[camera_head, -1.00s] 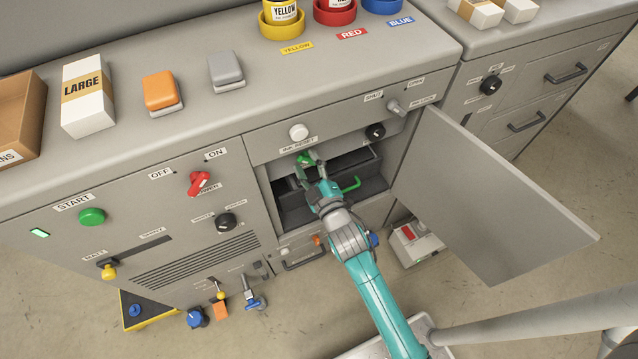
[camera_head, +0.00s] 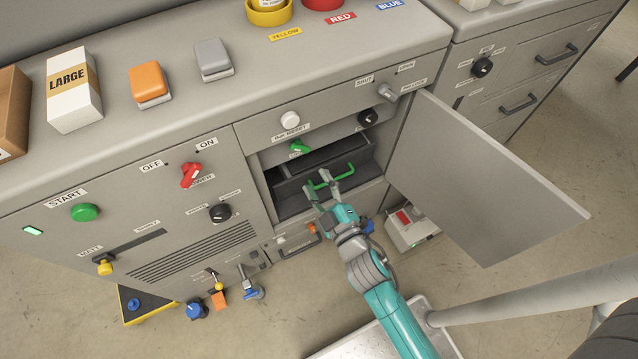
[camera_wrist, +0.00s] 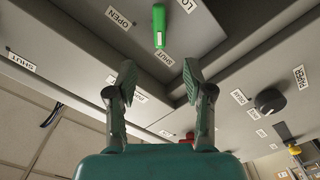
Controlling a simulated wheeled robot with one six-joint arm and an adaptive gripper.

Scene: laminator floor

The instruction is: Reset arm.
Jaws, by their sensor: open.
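My gripper (camera_head: 325,188) is open at the front of the open compartment, near the green handle (camera_head: 341,175) inside it. I cannot tell whether the fingers touch that handle. A green knob (camera_head: 299,147) sits at the compartment's upper left, above and left of my gripper. In the wrist view my two fingers (camera_wrist: 155,85) are apart with nothing between them. A green lever (camera_wrist: 159,25) shows beyond the fingertips, between labels reading OPEN and SHUT.
The open door (camera_head: 485,185) stands out to the right of my arm. A white box with a red switch (camera_head: 408,225) is on the floor below it. A red power switch (camera_head: 190,174) and black knob (camera_head: 220,212) are on the panel left. Open floor lies in front.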

